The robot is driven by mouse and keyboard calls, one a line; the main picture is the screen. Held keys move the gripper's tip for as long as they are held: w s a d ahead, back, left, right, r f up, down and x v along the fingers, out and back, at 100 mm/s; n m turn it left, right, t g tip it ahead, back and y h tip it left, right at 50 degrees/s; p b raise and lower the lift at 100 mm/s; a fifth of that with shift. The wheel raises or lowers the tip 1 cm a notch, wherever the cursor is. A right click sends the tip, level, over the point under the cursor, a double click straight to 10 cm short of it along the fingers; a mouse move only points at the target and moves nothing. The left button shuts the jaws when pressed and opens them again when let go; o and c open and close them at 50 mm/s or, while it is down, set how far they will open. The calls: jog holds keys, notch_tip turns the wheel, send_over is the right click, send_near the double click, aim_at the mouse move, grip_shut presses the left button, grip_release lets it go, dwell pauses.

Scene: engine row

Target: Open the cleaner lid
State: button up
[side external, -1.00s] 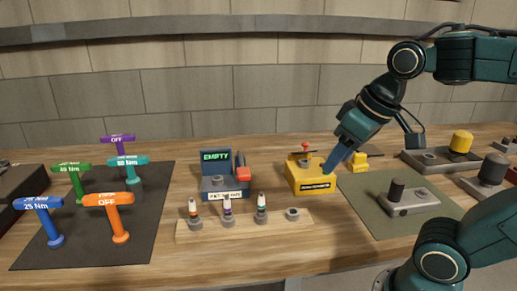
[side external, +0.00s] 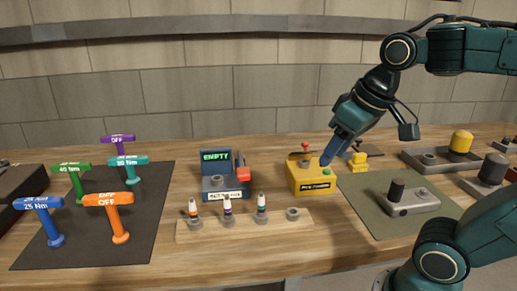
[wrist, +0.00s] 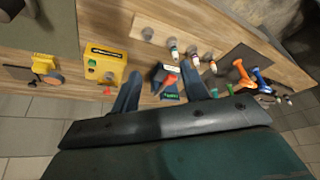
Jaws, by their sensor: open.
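The yellow box (side external: 313,184) with a dark label on its front stands mid-bench; I take it to be the cleaner. A green button (side external: 327,171) shows on it, and a red knob (side external: 305,146) shows at its back. A dark flat piece (side external: 298,155) lies at its top rear; I cannot tell whether this is the lid or how far it is open. The yellow box also shows in the wrist view (wrist: 105,62), left of my gripper (wrist: 162,90). My gripper is open and empty; in the side view (side external: 326,160) its tips are over the box's rear right.
A small dark station (side external: 222,185) with an EMPTY screen stands left of the box. A wooden rack (side external: 245,228) with several small bottles is in front. Coloured torque handles stand on a dark mat (side external: 150,215) at left. A green mat (side external: 385,222) with a grey fixture is right.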

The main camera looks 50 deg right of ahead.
jog(key=w+d+r+m+g, duration=0.2)
jog(key=w+d+m, duration=0.1)
jog(key=w+d, duration=0.5)
jog(key=w+d+r+m+g, duration=0.2)
jog(key=w+d+m, duration=0.1)
jog(key=w+d, duration=0.5)
jog(key=w+d+f+m, duration=0.1)
jog(key=w+d+f, duration=0.1)
jog(key=d, duration=0.6)
jog(key=shift+w+d+m+g, duration=0.3)
jog(key=shift+w+d+g, duration=0.1)
jog(key=shift+w, duration=0.05)
jog(key=shift+f, duration=0.1)
jog(key=shift+f, duration=6.8)
jog(key=shift+c, duration=0.5)
grip_shut()
